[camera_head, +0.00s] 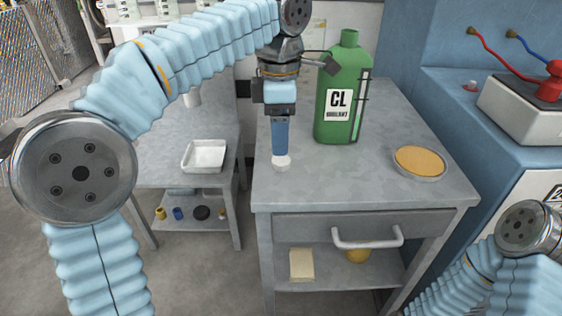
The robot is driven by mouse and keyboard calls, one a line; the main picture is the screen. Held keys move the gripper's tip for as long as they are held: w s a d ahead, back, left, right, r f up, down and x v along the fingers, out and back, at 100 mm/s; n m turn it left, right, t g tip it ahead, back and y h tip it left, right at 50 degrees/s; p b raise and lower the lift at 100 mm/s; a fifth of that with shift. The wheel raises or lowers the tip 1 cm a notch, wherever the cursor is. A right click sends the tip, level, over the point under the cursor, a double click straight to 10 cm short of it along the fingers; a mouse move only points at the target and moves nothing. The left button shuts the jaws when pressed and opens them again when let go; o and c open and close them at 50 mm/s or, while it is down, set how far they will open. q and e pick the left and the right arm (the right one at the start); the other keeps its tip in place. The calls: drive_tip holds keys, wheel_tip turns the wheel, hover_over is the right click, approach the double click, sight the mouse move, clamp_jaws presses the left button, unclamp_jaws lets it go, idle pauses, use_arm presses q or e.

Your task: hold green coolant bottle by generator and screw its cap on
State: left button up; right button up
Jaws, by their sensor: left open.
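The green coolant bottle (335,119) stands upright on the grey metal table (300,187), with a white CL label and a pale level strip. Its green neck points up, and I see no separate cap on it. A small white round piece (282,163), perhaps the cap, is on the table left of the bottle. My left gripper (280,155) points down right above this piece, its blue fingers seen edge-on. It is open, and I cannot tell whether the fingers touch the piece. My right arm shows at the lower right, but its gripper is out of view.
A round dish with a tan top (420,161) sits at the table's right. A white tray (204,156) is on the left bench. A drawer handle (367,239) sticks out in front. Blue machinery (455,88) with a red-topped unit (525,108) stands to the right.

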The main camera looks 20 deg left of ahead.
sight(281, 160)
use_arm(q)
drive_tip(key=f, duration=0.3)
drive_tip(key=f+b, duration=0.1)
drive_tip(key=f, duration=0.1)
drive_tip(key=shift+s+d+f, duration=0.1)
drive_tip(key=shift+s+d, duration=0.1)
drive_tip(key=shift+s, duration=0.05)
drive_tip(key=c, duration=1.1)
